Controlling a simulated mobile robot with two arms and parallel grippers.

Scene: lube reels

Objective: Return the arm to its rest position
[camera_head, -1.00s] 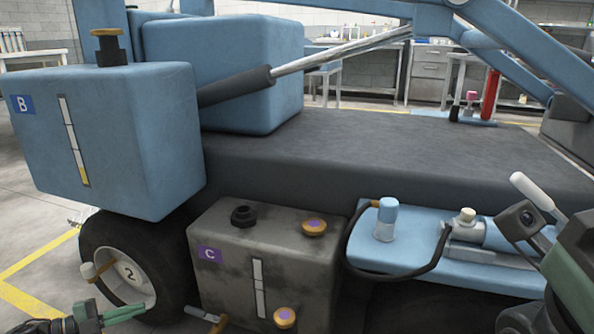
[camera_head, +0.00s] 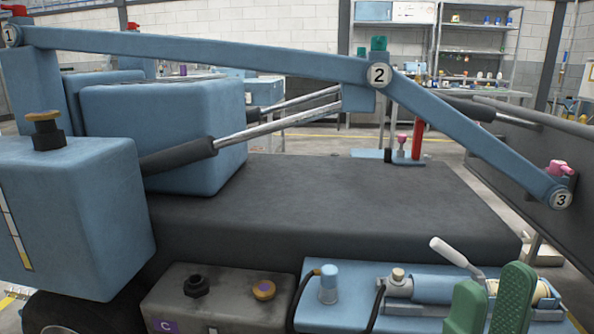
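My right gripper (camera_head: 492,280) shows at the bottom right as two green finger pads. The pads stand apart with nothing visible between them. They are in front of the right part of the blue tray (camera_head: 345,280) and overlap the view of the blue cylinder tool (camera_head: 432,284) with a white handle (camera_head: 449,251). Whether they touch it cannot be told. The rest of my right arm is below the frame. My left gripper is not in view.
A blue tank (camera_head: 80,205) and a grey tank marked C (camera_head: 225,285) stand at the left. A blue boom (camera_head: 200,50) with numbered joints crosses above the dark deck (camera_head: 330,195). The deck's top is mostly clear.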

